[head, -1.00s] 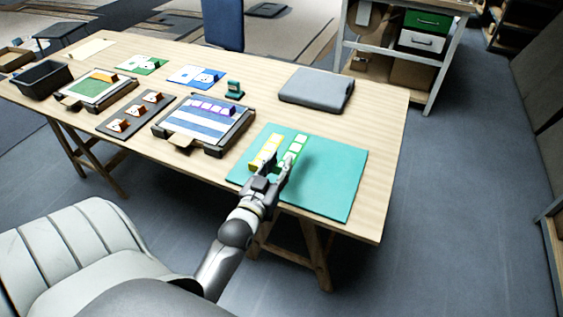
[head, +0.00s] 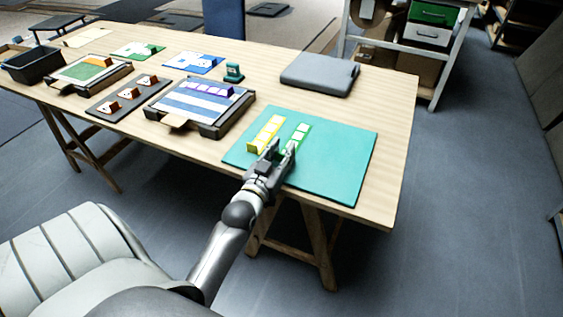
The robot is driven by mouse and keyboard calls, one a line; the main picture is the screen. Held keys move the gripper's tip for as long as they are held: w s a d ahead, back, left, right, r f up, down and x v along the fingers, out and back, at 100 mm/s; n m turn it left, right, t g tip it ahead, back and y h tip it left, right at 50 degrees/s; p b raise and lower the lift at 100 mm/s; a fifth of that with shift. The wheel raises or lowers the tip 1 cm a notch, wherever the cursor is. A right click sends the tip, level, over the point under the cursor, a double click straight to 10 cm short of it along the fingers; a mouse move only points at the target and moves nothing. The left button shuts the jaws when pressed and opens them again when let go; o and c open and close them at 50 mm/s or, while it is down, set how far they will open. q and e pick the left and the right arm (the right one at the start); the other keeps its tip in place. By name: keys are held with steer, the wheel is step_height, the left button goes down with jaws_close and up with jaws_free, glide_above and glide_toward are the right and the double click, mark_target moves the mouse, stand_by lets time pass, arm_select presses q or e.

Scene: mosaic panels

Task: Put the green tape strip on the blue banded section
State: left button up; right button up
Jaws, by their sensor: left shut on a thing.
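The green tape strip (head: 301,132), with pale squares along it, is at the teal mat (head: 345,160). My left gripper (head: 281,149) is shut on its near end, and the fingers hide that end. I cannot tell whether the strip is lifted off the mat. A yellow strip (head: 265,134) lies just left of it. The blue banded section (head: 195,108) is a framed panel of blue and white bands left of the mat. A purple strip (head: 209,88) lies along its far part. My right gripper is not in view.
A black bin (head: 35,65) is at the far left. A grey case (head: 318,75) lies behind the mat. The mat's right part is clear.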

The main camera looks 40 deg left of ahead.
arm_select(q)
steer(key=shift+f, duration=0.45)
steer(key=shift+d, duration=0.1)
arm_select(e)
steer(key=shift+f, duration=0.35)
arm_select(q)
steer(key=o, duration=0.5)
steer(key=shift+s+f, duration=0.1)
steer(key=o, duration=0.6)
steer(key=shift+o, duration=0.2)
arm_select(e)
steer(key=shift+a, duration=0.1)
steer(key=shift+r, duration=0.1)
arm_select(q)
steer(key=shift+s+r+p, duration=0.2)
steer(key=shift+s+p, duration=0.1)
steer(key=shift+s, duration=0.1)
steer(key=p+v, duration=0.3)
steer(key=v, duration=0.8)
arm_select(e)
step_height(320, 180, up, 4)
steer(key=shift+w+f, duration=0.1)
